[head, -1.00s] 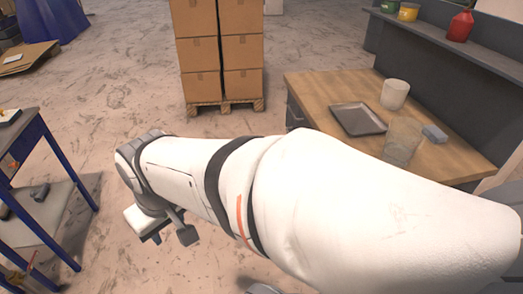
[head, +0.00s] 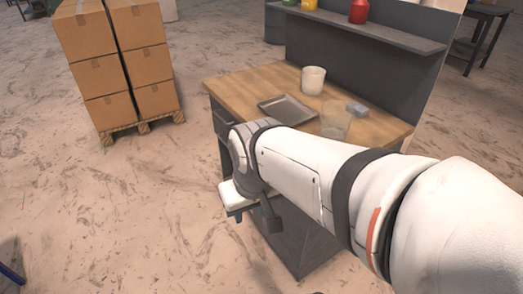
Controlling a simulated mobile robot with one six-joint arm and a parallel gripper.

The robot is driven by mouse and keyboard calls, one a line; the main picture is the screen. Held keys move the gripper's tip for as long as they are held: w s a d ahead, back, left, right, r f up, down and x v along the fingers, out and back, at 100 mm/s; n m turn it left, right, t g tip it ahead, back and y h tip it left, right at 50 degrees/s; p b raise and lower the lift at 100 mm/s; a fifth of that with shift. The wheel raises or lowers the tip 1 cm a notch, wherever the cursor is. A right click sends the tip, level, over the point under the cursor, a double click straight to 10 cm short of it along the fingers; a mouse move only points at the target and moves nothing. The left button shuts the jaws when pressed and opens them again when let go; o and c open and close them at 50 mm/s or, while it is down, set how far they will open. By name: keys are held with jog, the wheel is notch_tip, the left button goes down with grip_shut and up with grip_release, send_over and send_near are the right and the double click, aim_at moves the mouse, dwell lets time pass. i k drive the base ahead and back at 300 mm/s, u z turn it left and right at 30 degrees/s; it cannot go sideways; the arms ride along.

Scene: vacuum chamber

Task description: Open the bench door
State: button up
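The bench (head: 245,90) has a wooden top and a grey cabinet body (head: 305,245) below, right of the middle in the head view. Its front is largely hidden behind my white arm, and I cannot make out a door or a handle on it. A dark drawer front (head: 221,121) shows under the top's left corner. My gripper (head: 250,212) hangs at the end of the arm, in front of the cabinet at its left side. The fingers are small and seen from above, so I cannot tell whether they are open or touch the bench.
On the bench are a grey tray (head: 287,108), a white cup (head: 313,80), a clear container (head: 336,121) and a blue-grey block (head: 357,109). A shelf (head: 360,33) with bottles stands behind. Boxes (head: 115,60) on a pallet (head: 142,127) are at left. The floor between is clear.

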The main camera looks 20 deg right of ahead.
aim_at(290, 244)
jog(key=z, duration=0.75)
jog(key=k, duration=1.3)
jog(key=u, duration=0.4)
jog(key=i, duration=1.15)
jog(key=u, duration=0.45)
jog(key=i, duration=0.8)
jog(key=u, duration=0.05)
